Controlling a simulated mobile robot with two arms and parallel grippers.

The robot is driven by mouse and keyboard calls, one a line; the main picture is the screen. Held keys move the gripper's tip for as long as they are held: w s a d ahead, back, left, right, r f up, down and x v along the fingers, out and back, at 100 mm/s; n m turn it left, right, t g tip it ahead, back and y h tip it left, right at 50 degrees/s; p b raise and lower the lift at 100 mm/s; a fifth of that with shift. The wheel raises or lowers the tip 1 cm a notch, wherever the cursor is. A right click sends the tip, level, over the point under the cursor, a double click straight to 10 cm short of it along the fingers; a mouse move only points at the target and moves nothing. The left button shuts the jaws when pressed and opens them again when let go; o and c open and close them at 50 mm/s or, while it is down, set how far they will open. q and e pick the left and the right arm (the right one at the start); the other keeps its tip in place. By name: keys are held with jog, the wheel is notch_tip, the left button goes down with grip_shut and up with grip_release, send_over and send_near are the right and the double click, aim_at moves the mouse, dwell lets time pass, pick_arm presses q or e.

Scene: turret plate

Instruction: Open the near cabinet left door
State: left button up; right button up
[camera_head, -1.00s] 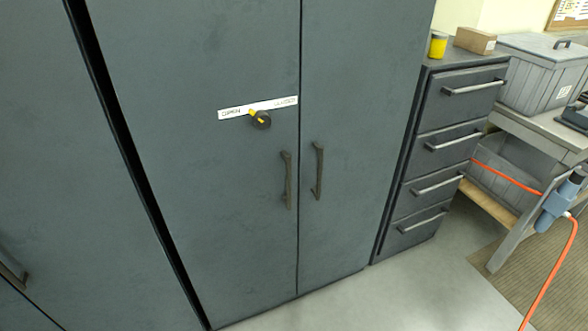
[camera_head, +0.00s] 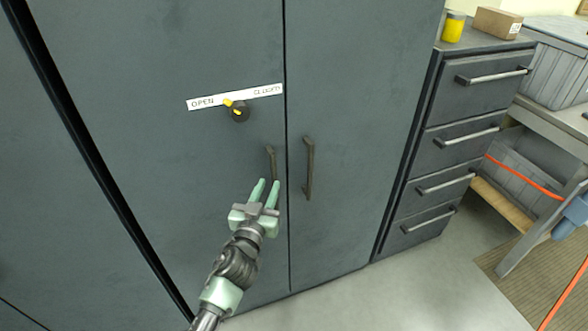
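The near cabinet's left door (camera_head: 150,170) is dark grey and stands closed against the right door (camera_head: 350,110). A black knob with a yellow pointer (camera_head: 239,112) sits on the left door, over a white label (camera_head: 205,102) reading OPEN at its left end; the yellow mark points to that end. The left door's handle (camera_head: 271,160) is a dark vertical bar near the middle seam. My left gripper (camera_head: 269,184) points up at the lower part of this handle, its two green fingers apart. I cannot tell whether the fingers touch the handle. My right gripper is not in view.
The right door's handle (camera_head: 309,168) is close to the right of my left gripper. A drawer unit (camera_head: 462,105) stands to the right, with a yellow container (camera_head: 453,27) and a cardboard box (camera_head: 497,22) on top. The floor (camera_head: 370,300) in front is clear.

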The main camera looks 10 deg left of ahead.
aim_at(273, 174)
pick_arm(q)
jog(key=w, duration=0.7)
jog(key=shift+a, duration=0.15)
jog(key=shift+f, duration=0.1)
grip_shut()
dwell(1.1)
